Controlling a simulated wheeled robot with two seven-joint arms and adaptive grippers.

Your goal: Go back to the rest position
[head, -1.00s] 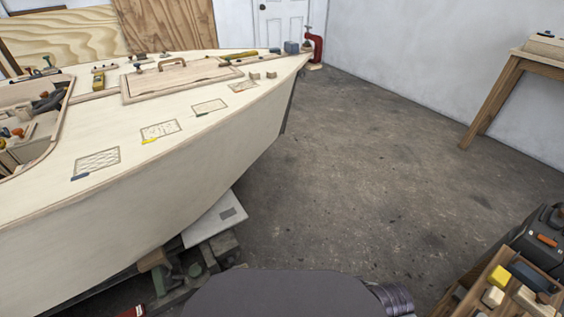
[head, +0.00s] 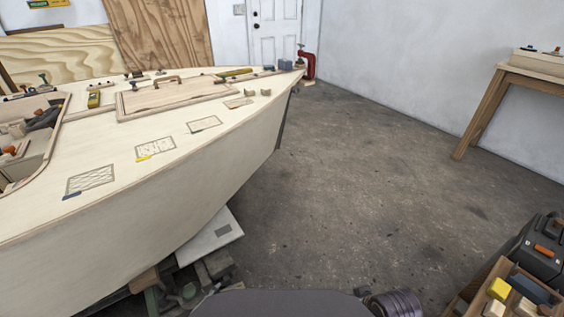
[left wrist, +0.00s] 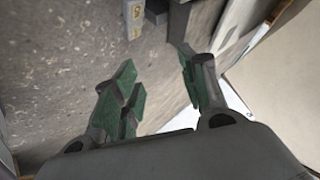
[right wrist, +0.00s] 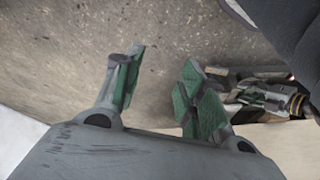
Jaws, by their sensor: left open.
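My left gripper shows in the left wrist view (left wrist: 156,68); its green-padded fingers are apart, with nothing between them, over the grey floor. My right gripper shows in the right wrist view (right wrist: 163,65); its green-padded fingers are also apart and empty above the floor. In the head view, green and grey parts low beside the hull may belong to my left gripper, but I cannot make out its jaws there. The boat hull (head: 170,205), pale plywood, fills the left of the head view. Neither gripper visibly holds anything.
A red clamp (head: 309,66) stands at the bow tip. Tools, a hatch panel (head: 165,98) and marked patches lie on the deck. A wooden table (head: 490,105) stands at the right wall. A crate of blocks (head: 475,290) is at lower right. Bare floor (head: 350,190) lies between.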

